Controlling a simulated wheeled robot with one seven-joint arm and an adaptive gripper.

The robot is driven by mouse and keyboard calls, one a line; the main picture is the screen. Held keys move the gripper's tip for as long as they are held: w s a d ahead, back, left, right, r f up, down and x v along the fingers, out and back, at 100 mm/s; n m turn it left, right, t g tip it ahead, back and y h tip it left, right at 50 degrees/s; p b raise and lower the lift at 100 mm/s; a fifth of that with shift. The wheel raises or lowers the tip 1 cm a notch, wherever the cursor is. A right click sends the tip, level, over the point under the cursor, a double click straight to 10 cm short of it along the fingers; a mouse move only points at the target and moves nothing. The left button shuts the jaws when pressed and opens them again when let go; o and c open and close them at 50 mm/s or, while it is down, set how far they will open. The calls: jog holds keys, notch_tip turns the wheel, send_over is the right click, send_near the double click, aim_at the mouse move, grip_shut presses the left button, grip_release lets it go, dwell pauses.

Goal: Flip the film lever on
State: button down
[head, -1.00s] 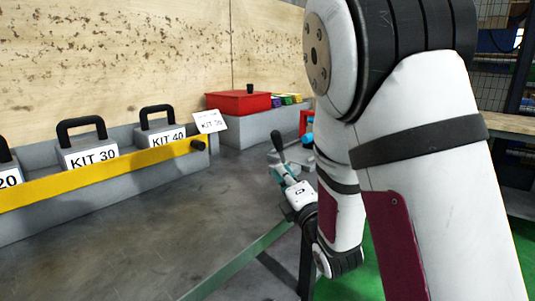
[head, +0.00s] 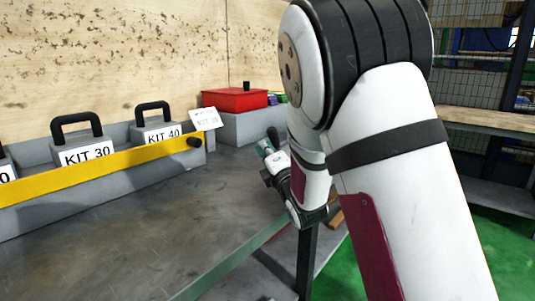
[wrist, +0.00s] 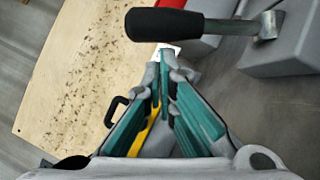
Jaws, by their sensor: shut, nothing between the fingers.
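The film lever appears to be the black-handled lever (wrist: 180,25) at the top of the wrist view. Its handle lies across that picture, and its metal shaft joins a grey base (wrist: 285,45) at the right. In the head view only its black handle (head: 273,134) shows; my gripper and arm hide the rest. My gripper (head: 265,148) is right at the handle in that view. In the wrist view its teal fingers (wrist: 165,72) are shut with nothing between them, their tips just below the handle. I cannot tell whether they touch it.
A grey rack with a yellow bar (head: 100,168) holds kit boxes (head: 86,152) on the left of the metal table (head: 130,235). A red box (head: 235,99) sits on a grey block behind the lever. The table's front middle is clear.

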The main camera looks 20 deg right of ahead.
jog(key=shift+r, duration=0.1)
dwell(0.3)
jog(key=shift+w+d+r+m, duration=0.1)
jog(key=shift+d+r+m, duration=0.1)
jog(key=shift+m, duration=0.2)
jog(key=shift+w+d+r+p, duration=0.1)
jog(key=shift+d+r+p, duration=0.05)
jog(key=shift+p, duration=0.25)
jog(key=d+r+m+g+p, duration=0.1)
jog(key=w+d+r+m+g+p, duration=0.1)
jog(key=m, duration=0.1)
jog(key=w+d+r+m+g+h+p, duration=0.1)
jog(key=m+p, duration=0.1)
jog(key=shift+w+d, duration=0.2)
jog(key=shift+d, duration=0.05)
jog(key=shift+w+d+r+m+g+p, duration=0.25)
jog(key=shift+w+d+m+g+p, duration=0.5)
jog(key=shift+d+m+p, duration=0.3)
jog(key=shift+w+d+f, duration=0.1)
jog(key=shift+w+d, duration=0.4)
jog(key=shift+d, duration=0.05)
